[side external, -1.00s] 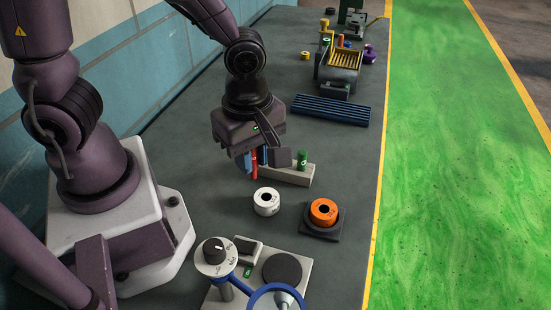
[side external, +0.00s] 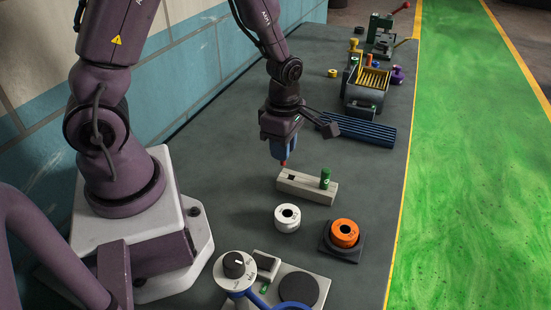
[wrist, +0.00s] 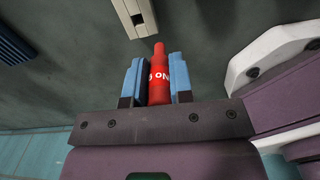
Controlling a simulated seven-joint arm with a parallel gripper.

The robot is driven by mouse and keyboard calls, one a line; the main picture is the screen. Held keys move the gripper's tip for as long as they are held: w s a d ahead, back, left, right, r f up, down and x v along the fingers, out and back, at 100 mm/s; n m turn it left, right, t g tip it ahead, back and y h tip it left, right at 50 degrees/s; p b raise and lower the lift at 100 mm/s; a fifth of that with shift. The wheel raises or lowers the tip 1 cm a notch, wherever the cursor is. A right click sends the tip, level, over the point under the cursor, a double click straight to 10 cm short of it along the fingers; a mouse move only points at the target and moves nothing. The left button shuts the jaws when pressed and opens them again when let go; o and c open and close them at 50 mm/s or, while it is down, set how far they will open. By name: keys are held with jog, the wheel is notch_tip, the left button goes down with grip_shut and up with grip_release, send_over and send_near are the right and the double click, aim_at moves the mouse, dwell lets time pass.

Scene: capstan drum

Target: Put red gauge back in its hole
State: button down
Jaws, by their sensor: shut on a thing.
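The red gauge (wrist: 159,75), with white lettering, is between the blue fingers of my gripper (wrist: 157,68), which is shut on it. Its narrower tip sticks out past the fingers. In the side view, my gripper (side external: 283,155) points down, with the red tip just below the fingers, above and behind the left end of the pale block (side external: 310,190). The block has a dark square hole (side external: 291,177) at its left, empty, and a green gauge (side external: 325,178) upright at its right. In the wrist view, the block (wrist: 128,10) is at the top, apart from the gauge.
A white ring (side external: 287,217) and an orange ring on a dark base (side external: 345,235) stand in front of the block. A ribbed blue tray (side external: 357,131) and a grey bin (side external: 364,95) lie behind. A dial stand (side external: 239,264) is at the front.

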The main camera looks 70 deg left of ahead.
jog(key=shift+n, duration=0.5)
jog(key=shift+w+a+f, duration=0.25)
jog(key=shift+w+f, duration=0.2)
jog(key=shift+f, duration=0.15)
jog(key=shift+w+a+f, duration=0.3)
jog(key=shift+w+f, duration=0.2)
jog(key=shift+f, duration=0.15)
jog(key=shift+w+a+f, duration=0.25)
jog(key=shift+w+f, duration=0.2)
jog(key=shift+f, duration=0.15)
jog(key=shift+f, duration=2.55)
dwell(2.3)
dwell(0.3)
jog(key=c, duration=0.9)
grip_release()
jog(key=shift+r, duration=0.1)
